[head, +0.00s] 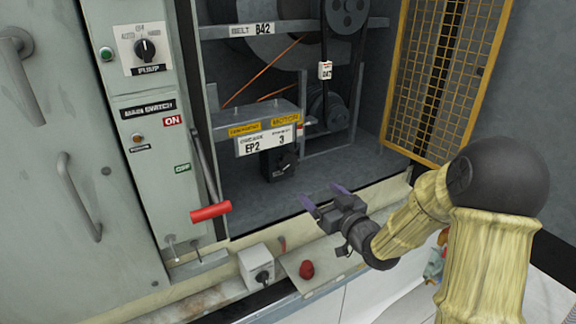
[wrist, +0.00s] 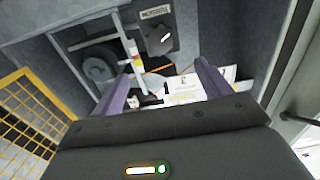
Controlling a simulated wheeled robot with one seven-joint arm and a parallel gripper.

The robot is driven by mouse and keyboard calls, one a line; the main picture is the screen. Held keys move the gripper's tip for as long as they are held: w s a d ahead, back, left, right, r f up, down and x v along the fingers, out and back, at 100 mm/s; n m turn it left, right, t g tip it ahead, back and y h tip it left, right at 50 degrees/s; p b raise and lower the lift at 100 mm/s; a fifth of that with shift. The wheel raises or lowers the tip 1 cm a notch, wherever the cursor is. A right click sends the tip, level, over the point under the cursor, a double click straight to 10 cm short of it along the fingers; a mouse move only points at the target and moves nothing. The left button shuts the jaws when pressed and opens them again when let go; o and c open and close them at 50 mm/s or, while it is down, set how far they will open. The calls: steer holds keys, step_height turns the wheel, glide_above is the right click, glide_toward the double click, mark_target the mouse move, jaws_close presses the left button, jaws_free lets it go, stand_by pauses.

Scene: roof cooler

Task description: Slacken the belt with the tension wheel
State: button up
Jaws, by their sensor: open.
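The black belt (head: 325,45) runs down inside the open cabinet from the upper pulley (head: 346,14) to the lower pulley (head: 328,108). A white tag hangs on it. A black knob on a dark block (head: 279,162) sits under the EP2 label plate; I cannot tell for certain whether it is the tension wheel. My gripper (head: 324,198) is open and empty, in front of the cabinet, lower right of that knob and apart from it. In the wrist view, my open gripper (wrist: 163,77) has its two purple fingers spread, with white label plates beyond them.
A yellow mesh guard (head: 443,70) stands open at the right. A red-handled lever (head: 210,212) sticks out at the left of the opening. A small grey switch box (head: 257,267) and a red knob (head: 306,269) are below. The cabinet floor right of the dark block looks clear.

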mark_target(290, 165)
steer(key=p+x, duration=0.2)
steer(key=x, duration=1.5)
steer(key=shift+w+a, duration=0.1)
steer(key=shift+a, duration=0.1)
steer(key=c, duration=1)
